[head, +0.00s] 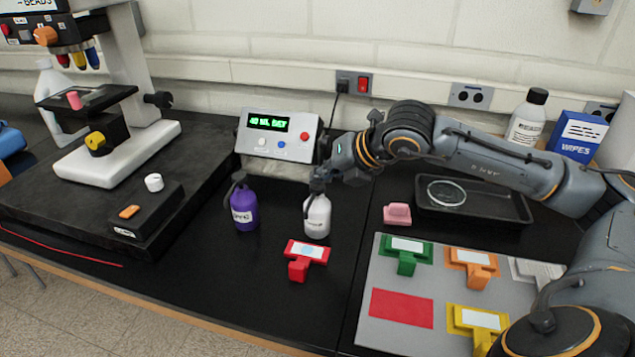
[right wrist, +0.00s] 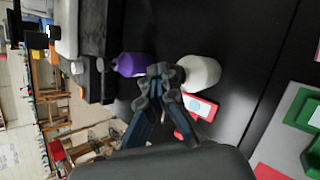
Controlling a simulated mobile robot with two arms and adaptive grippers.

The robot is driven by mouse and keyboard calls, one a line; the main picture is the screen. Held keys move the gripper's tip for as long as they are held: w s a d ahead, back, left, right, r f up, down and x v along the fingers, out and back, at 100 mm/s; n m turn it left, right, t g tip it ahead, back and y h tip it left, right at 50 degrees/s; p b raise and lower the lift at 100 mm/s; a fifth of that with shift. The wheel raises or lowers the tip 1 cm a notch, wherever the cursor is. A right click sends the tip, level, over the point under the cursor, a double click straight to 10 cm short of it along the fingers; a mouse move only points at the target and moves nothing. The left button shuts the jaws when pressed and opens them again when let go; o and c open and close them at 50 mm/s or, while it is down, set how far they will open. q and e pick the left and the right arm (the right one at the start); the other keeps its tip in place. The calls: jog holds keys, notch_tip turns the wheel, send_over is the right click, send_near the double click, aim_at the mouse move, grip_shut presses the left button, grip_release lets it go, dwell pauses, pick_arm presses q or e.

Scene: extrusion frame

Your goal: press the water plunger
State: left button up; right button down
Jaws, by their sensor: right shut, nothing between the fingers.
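A white bottle (head: 317,217) with a dark top and a small label stands upright on the black bench; its label is too small to read. My right gripper (head: 319,183) is shut and empty, its fingertips right at the top of this bottle. They hide most of its plunger, and I cannot tell whether they touch it. In the right wrist view the shut fingertips (right wrist: 159,72) appear beside the white bottle (right wrist: 202,73). A purple bottle (head: 243,208) with a dark pump stands just left; it also shows in the wrist view (right wrist: 130,64). My left gripper is not in view.
A red slide holder (head: 306,250) lies in front of the white bottle. A display box (head: 279,139) stands behind, a microscope (head: 118,150) at left. A grey mat (head: 382,335) with coloured holders and a black tray (head: 480,212) are at right.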

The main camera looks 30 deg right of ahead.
aim_at(321, 187)
jog(key=shift+f, duration=0.25)
dwell(0.4)
jog(key=shift+r+p, duration=0.5)
jog(key=shift+r, duration=0.8)
jog(key=shift+r+p, duration=1.4)
jog(key=shift+r, duration=1.1)
